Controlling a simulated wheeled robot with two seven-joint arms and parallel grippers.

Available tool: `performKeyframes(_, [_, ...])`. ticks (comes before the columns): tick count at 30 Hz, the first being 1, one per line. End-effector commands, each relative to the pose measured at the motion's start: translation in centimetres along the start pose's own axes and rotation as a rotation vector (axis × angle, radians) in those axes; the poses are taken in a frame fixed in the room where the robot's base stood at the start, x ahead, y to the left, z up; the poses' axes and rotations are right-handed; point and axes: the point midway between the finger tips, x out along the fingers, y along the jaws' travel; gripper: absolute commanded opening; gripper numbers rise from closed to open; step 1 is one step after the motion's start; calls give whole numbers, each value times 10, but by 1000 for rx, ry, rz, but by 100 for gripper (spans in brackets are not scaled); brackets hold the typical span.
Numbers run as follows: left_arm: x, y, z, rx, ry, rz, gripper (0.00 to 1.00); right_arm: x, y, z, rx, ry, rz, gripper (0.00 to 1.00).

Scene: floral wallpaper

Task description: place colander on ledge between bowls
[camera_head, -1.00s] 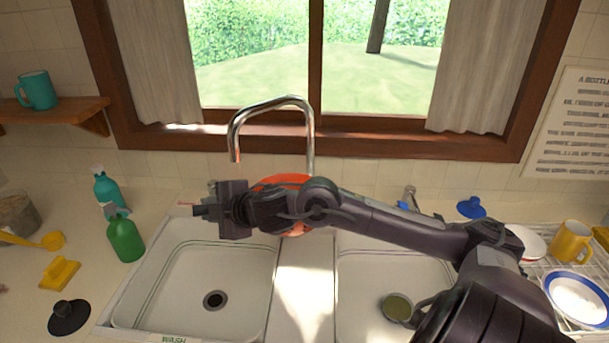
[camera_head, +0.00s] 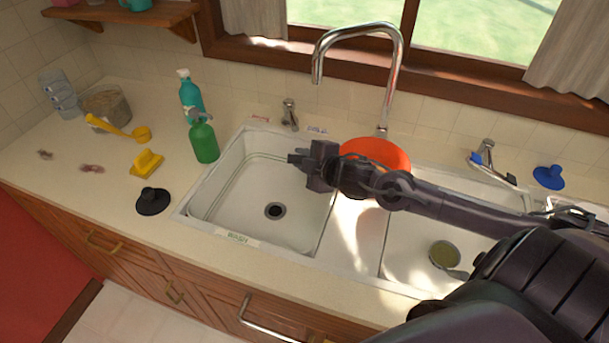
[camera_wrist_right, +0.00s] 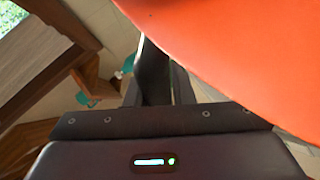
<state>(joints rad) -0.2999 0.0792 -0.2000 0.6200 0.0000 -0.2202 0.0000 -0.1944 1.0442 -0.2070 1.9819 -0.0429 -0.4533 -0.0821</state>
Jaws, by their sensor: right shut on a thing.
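The orange colander (camera_head: 376,151) shows behind my right wrist, near the back of the sink. Its lower part is hidden by my arm. In the right wrist view its orange side (camera_wrist_right: 240,50) fills the upper right, close to the fingers. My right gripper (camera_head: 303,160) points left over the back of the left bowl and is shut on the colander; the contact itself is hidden. The pale ledge (camera_head: 347,240) runs between the left bowl (camera_head: 232,205) and the right bowl (camera_head: 405,262). I cannot tell the colander's height above it. My left gripper is out of view.
The tall faucet (camera_head: 391,75) stands behind the colander. A round strainer (camera_head: 444,255) lies in the right bowl. The front ledge is clear.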

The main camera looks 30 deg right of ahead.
Motion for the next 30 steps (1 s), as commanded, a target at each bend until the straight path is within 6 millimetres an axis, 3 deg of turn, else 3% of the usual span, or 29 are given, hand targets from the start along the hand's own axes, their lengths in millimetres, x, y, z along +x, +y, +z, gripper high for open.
performKeyframes(15, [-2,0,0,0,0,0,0,25,-46,23,-1,1,4,0])
performKeyframes(27, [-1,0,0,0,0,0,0,28,-53,26,-3,2,5,0])
performKeyframes(28, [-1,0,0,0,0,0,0,28,-55,26,-1,1,1,23])
performKeyframes(30, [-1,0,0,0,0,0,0,28,-54,26,-1,1,1,32])
